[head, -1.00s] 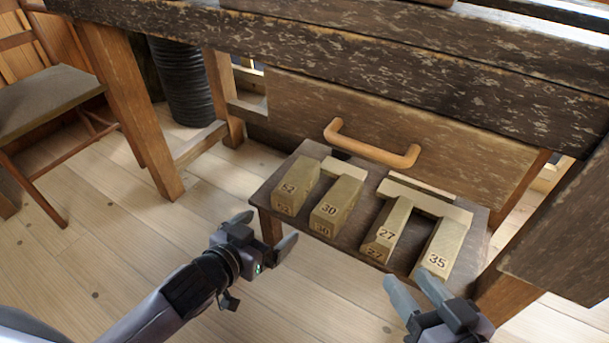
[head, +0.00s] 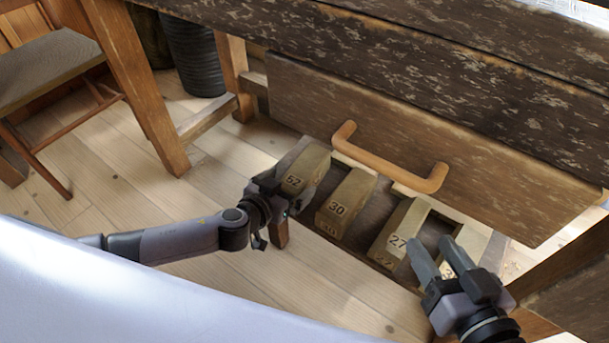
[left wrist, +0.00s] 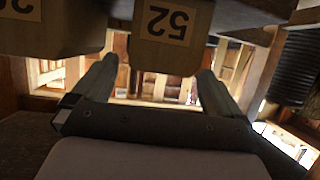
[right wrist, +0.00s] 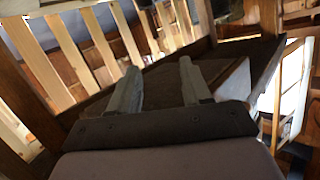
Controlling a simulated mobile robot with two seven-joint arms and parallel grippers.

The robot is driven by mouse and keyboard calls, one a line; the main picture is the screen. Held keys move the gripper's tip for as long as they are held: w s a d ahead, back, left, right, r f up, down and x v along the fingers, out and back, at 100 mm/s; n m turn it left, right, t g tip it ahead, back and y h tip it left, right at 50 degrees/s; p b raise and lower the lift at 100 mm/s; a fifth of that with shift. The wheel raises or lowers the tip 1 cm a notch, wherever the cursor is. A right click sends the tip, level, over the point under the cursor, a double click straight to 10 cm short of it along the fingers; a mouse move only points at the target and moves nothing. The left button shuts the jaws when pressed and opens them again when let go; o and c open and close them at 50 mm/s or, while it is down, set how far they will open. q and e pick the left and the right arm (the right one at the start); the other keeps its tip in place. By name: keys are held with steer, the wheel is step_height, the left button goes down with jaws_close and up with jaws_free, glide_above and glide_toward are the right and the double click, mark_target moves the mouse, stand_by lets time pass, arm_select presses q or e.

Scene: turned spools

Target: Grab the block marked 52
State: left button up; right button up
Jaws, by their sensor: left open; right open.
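The block marked 52 (head: 306,168) is the leftmost wooden block on the low dark shelf (head: 375,209) in the head view. Its label faces the left wrist camera, where the block (left wrist: 172,42) hangs upside down in the picture, above and between the fingers. My left gripper (head: 283,190) is at the front of this block, partly hiding its lower front. In the left wrist view its fingers (left wrist: 155,80) are apart with nothing seen held between them. My right gripper (head: 440,258) is open in front of the rightmost block, covering most of its number.
A block marked 30 (head: 347,203) stands right of block 52, then a block marked 27 (head: 399,235) and a further block (head: 468,243). A chair (head: 52,66) stands at far left.

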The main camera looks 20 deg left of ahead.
mark_target(294, 178)
arm_select(q)
steer(key=shift+w+d+f, duration=0.1)
steer(key=shift+w+f, duration=0.05)
steer(key=shift+w, duration=0.3)
steer(key=b+x, duration=0.1)
steer(key=x, duration=0.1)
steer(key=shift+w+f+b, duration=0.25)
steer(key=shift+w+b, duration=0.1)
steer(key=shift+w+d+f, duration=0.15)
steer(key=shift+w, duration=0.4)
arm_select(e)
steer(key=shift+s+d+r+n+t, duration=0.1)
steer(key=shift+s+d+n+t, duration=0.15)
steer(key=shift+d+n+t, duration=0.25)
steer(key=shift+d, duration=0.15)
arm_select(q)
steer(key=c, duration=1.3)
